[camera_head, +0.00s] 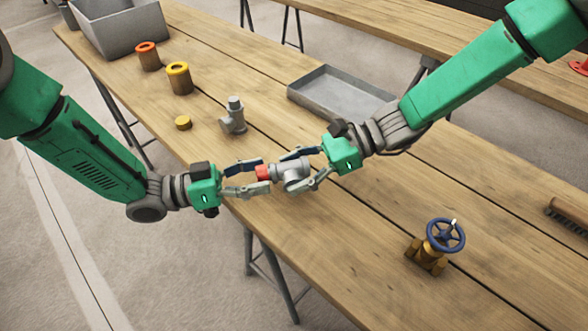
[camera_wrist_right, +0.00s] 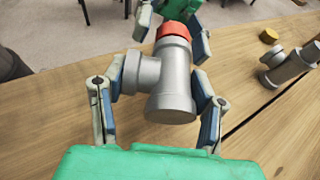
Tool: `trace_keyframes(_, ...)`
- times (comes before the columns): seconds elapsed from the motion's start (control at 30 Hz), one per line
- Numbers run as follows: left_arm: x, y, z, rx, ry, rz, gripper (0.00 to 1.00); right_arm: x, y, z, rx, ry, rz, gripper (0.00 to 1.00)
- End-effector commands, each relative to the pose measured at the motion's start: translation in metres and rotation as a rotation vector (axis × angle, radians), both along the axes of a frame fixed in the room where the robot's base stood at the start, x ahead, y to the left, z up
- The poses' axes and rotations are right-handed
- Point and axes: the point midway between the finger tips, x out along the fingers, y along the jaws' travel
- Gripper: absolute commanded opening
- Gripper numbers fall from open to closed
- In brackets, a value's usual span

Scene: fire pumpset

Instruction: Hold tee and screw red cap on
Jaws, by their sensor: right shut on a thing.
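The grey metal tee (camera_head: 291,173) is held above the table between the fingers of my right gripper (camera_head: 304,170), which is shut on it. In the right wrist view the tee (camera_wrist_right: 170,85) sits between both fingers, its side branch pointing left. The red cap (camera_head: 262,172) is at the tee's end facing my left gripper; the wrist view shows the cap (camera_wrist_right: 173,29) in line with that end. How far it is threaded cannot be told. My left gripper (camera_head: 262,174) is open, its fingers either side of the cap with small gaps.
On the wooden table (camera_head: 330,240) stand another grey tee fitting (camera_head: 233,115), a yellow cap (camera_head: 183,122), yellow-topped (camera_head: 179,78) and orange-topped (camera_head: 148,56) cylinders, a grey tray (camera_head: 340,92), a grey bin (camera_head: 118,25) and a brass valve with blue handwheel (camera_head: 430,252). The front middle is clear.

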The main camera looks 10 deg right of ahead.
Motion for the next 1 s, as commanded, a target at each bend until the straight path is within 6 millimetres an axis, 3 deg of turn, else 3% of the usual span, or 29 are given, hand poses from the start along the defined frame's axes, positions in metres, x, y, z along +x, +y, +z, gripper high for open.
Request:
trace_keyframes(0.37, -0.001, 0.009, 0.0, 0.0, 0.001, -0.001, 0.57, 0.001, 0.0, 0.001, 0.0, -0.002, -0.001, 0.0)
trace_keyframes(0.8, -0.009, 0.094, -0.001, -0.001, 0.002, 0.0, 0.57, 0.001, 0.0, 0.001, 0.0, -0.002, -0.001, 0.0)
trace_keyframes(1.0, -0.011, 0.115, -0.002, 0.0, 0.002, -0.001, 0.57, 0.001, 0.0, 0.001, 0.0, -0.002, -0.001, 0.0)
